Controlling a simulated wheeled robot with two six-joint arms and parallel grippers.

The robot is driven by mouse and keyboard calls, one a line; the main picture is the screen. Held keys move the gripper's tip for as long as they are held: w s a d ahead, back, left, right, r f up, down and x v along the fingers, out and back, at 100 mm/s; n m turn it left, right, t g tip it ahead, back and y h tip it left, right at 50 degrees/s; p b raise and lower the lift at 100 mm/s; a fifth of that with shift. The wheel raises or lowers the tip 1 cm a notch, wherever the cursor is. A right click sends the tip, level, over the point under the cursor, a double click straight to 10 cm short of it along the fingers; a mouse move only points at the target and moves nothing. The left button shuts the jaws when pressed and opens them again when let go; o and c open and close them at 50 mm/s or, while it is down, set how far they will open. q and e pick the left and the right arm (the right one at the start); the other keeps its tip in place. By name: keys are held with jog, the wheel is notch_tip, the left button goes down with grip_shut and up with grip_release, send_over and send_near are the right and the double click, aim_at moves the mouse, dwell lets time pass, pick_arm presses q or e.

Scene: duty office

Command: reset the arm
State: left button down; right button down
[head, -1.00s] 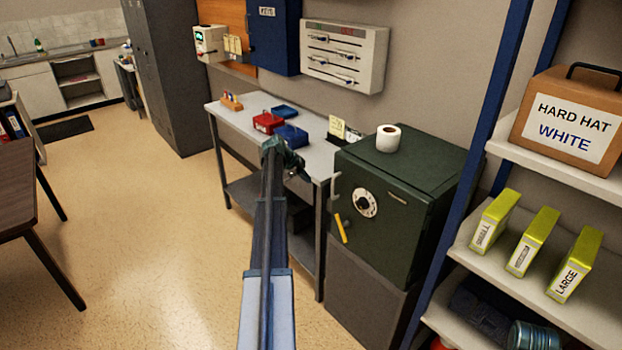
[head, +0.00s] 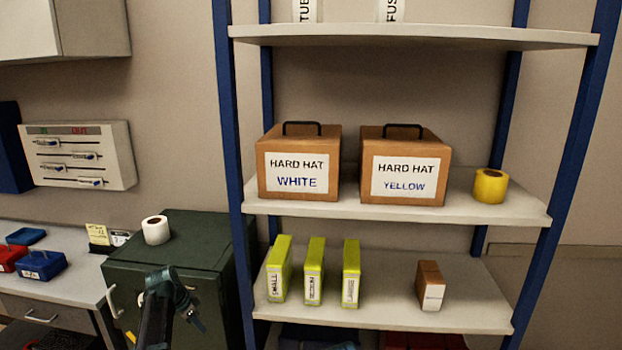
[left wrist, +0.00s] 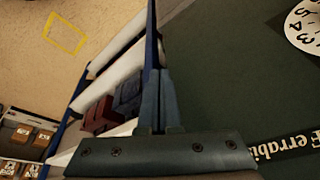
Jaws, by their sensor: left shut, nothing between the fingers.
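My left gripper (head: 194,318) is low in the head view, in front of the dark green safe (head: 205,235). In the left wrist view its fingers (left wrist: 158,100) are together with nothing between them. The safe fills the right of that view, with part of its white dial (left wrist: 305,25) and some lettering showing. I cannot tell how far the gripper is from the safe door. My right gripper is in neither view.
A blue-framed shelf rack (head: 400,205) stands right of the safe, holding a white hard hat box (head: 298,162), a yellow hard hat box (head: 405,165) and yellow-green boxes (head: 314,270). A white roll (head: 156,230) sits on the safe. A workbench (head: 70,290) stands at left.

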pick_arm(q)
jog(key=s+d+n+g, duration=0.1)
jog(key=s+d, duration=0.4)
jog(key=d, duration=0.4)
jog(key=s+d+g, duration=0.1)
jog(key=s+d, duration=0.5)
jog(key=d, duration=0.3)
jog(key=s+d+n+y, duration=0.1)
jog(key=s+d, duration=0.4)
jog(key=s, duration=0.3)
jog(key=s+d+f+n+g+y, duration=0.1)
jog(key=s+d+n+y, duration=0.1)
jog(key=s+d, duration=0.4)
jog(key=shift+s+d+y, duration=0.15)
jog(key=shift+s+y, duration=0.15)
jog(key=shift+s, duration=0.65)
